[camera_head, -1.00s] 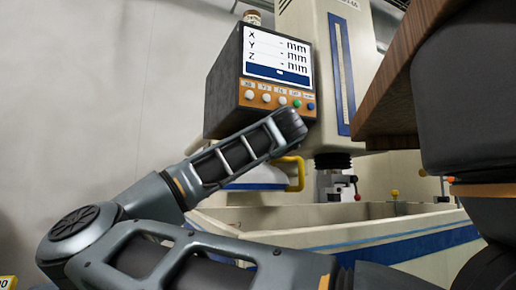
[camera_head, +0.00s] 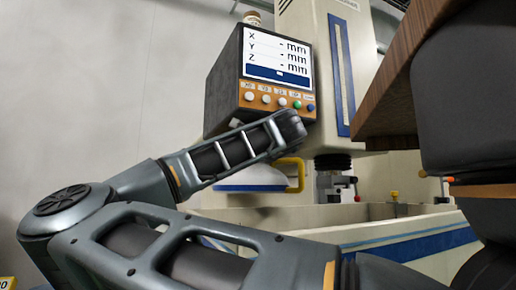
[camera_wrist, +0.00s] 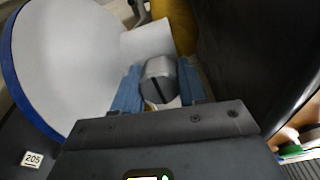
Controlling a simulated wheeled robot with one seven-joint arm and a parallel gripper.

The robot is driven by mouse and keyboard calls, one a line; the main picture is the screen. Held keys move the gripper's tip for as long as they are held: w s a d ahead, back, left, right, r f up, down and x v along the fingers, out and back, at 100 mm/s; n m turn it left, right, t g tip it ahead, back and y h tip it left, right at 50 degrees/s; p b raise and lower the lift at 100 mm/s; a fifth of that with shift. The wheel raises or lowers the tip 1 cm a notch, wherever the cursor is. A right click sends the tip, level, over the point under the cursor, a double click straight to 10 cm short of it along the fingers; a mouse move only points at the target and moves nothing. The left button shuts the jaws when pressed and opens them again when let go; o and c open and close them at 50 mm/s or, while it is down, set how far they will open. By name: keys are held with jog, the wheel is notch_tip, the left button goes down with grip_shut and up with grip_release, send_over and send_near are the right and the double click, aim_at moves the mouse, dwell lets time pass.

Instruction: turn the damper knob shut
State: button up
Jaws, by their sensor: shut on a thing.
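The damper knob (camera_wrist: 158,80) is a grey round knob with a dark slot line across its face, in the upper middle of the wrist view. My gripper (camera_wrist: 159,68) has its two blue fingers on either side of the knob, shut on it. The slot runs roughly along the direction in which the fingers point. In the head view my own arm covers the gripper, and I cannot make out the knob there.
A pale round body with a blue rim (camera_wrist: 62,60) fills the left of the wrist view. The head view shows a control panel (camera_head: 272,68), a yellow handle (camera_head: 298,172), a cream tank (camera_head: 370,212) and a wooden board (camera_head: 398,95) at the right.

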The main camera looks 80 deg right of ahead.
jog(key=shift+s+f+m, duration=0.1)
jog(key=shift+m, duration=0.2)
jog(key=o, duration=1.1)
jog(key=shift+c, duration=0.2)
